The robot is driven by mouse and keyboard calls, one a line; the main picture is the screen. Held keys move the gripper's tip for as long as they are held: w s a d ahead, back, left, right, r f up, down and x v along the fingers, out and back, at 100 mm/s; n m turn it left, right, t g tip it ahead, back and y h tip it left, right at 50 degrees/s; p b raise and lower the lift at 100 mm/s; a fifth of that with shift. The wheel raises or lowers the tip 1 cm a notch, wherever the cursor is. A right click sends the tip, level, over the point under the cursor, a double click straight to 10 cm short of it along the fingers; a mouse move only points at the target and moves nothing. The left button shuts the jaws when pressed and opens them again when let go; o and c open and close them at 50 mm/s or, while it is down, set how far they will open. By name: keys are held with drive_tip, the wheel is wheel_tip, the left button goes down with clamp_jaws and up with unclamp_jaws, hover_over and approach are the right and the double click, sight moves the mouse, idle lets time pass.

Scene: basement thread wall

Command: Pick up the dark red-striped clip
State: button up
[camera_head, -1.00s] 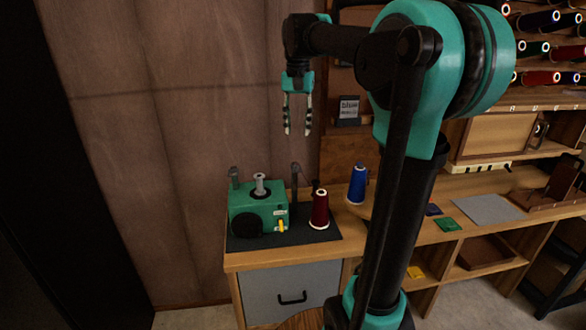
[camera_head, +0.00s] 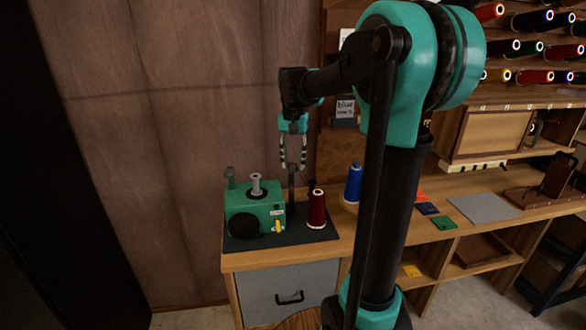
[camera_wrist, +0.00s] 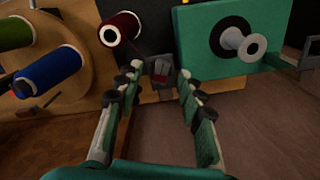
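In the head view the piece is too small or hidden to tell.
A dark red thread spool (camera_head: 317,208) stands right of the post, with a blue spool (camera_head: 353,184) farther right. The machine's grey spool (camera_wrist: 232,39) is close by on the right in the wrist view. A wooden wall (camera_head: 190,140) stands behind.

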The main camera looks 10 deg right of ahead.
sight(293, 164)
drive_tip(key=c, duration=0.9)
clamp_jaws()
wheel_tip(293, 164, up, 20)
